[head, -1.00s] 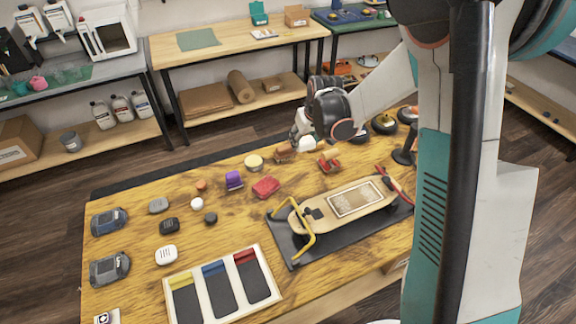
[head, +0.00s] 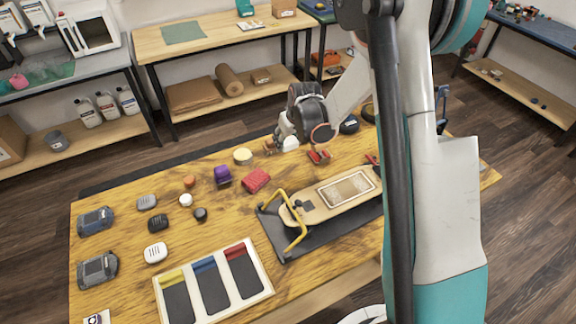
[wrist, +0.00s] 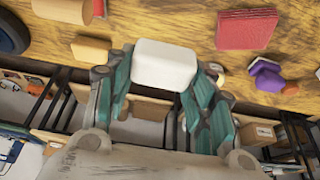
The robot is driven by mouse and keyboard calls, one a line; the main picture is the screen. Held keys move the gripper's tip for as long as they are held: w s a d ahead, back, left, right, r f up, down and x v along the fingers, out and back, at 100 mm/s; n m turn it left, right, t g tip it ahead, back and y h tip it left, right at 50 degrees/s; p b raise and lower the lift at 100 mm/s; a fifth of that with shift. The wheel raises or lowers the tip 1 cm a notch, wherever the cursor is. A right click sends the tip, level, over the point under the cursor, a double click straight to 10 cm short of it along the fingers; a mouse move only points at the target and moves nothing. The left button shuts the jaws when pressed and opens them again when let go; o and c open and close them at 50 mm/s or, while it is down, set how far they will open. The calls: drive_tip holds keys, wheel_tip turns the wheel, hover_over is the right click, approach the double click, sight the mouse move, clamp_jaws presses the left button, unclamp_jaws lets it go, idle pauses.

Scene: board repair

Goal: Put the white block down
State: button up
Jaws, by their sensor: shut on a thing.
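The white block (wrist: 165,64) is held between the teal fingers of my gripper (wrist: 163,78) in the wrist view, with the wooden table top beyond it. In the head view, my gripper (head: 287,138) is over the far edge of the wooden workbench (head: 130,255), and a small white part of the block (head: 291,144) shows at the fingers. I cannot tell from these views whether the block touches the table top.
A red block (head: 256,180), a purple item (head: 222,175) and a yellow round item (head: 242,155) are left of the gripper. A skateboard (head: 335,196) lies on a dark mat nearer the front. A tray (head: 262,289) with colored strips is front left.

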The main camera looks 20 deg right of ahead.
sight(287, 167)
wheel_tip(287, 167, down, 11)
drive_tip(key=b, duration=0.3)
drive_tip(key=shift+f, duration=0.2)
drive_tip(key=shift+r, duration=0.15)
drive_tip(key=shift+f+b, duration=0.45)
drive_tip(key=shift+b, duration=0.05)
drive_tip(key=shift+s+f+b, duration=0.15)
drive_tip(key=shift+b, duration=0.15)
drive_tip(key=o, duration=0.7)
drive_tip(key=shift+c, duration=0.2)
drive_tip(key=o, duration=0.4)
drive_tip(key=shift+f, duration=0.15)
drive_tip(key=shift+c, duration=0.2)
drive_tip(key=shift+r, duration=0.2)
